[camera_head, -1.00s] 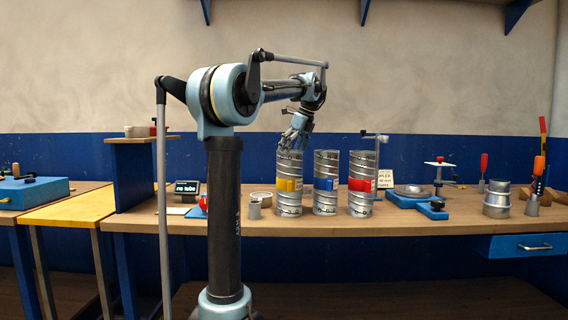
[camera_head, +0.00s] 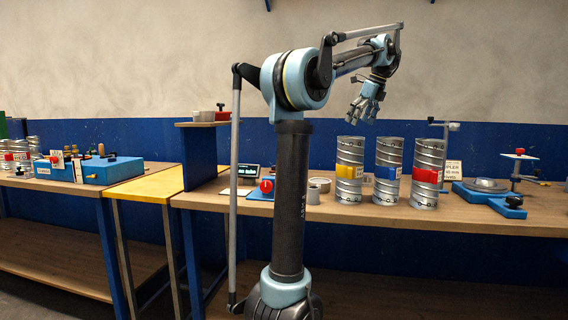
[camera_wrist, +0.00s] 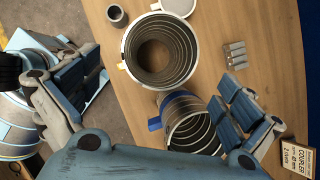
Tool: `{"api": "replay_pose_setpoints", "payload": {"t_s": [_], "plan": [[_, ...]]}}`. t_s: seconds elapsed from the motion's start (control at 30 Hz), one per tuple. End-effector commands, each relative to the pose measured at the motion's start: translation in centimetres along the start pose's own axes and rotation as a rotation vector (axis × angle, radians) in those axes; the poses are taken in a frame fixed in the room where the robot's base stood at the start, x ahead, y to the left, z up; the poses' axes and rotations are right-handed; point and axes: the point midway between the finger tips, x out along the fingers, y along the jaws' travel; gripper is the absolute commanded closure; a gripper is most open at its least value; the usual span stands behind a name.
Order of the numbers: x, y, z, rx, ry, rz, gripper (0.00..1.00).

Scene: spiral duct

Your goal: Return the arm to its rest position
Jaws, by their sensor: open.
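My arm stands raised and bent in the head view, reaching to the right. My gripper (camera_head: 363,115) hangs from its end, fingers spread and empty, above the spiral duct tubes and clear of them. The tube with a yellow label (camera_head: 350,172) stands upright below it. The tube with a blue label (camera_head: 388,172) and the tube with a red label (camera_head: 427,174) stand to its right. In the wrist view, the open fingers frame the open mouths of the yellow-labelled tube (camera_wrist: 131,52) and the blue-labelled tube (camera_wrist: 190,124).
The wooden bench (camera_head: 330,213) carries a small grey cup (camera_head: 313,195), a small display (camera_head: 246,172), a blue fixture (camera_head: 495,198) and a label card (camera_head: 453,173). A raised shelf (camera_head: 203,124) stands left of the arm. Air above the tubes is free.

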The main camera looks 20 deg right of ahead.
Motion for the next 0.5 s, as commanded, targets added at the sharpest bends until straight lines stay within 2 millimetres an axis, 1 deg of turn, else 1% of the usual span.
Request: {"api": "replay_pose_setpoints", "payload": {"t_s": [0.13,0.23,0.37,0.5], "plan": [[0.4,0.3,0.3,-0.022,0.003,-0.002,0.00],[1.7,1.5,1.5,-0.105,0.013,-0.007,0.00],[4.9,4.3,3.7,-0.305,0.038,-0.022,0.00],[8.7,8.0,5.8,-0.553,0.068,-0.042,0.00]]}}
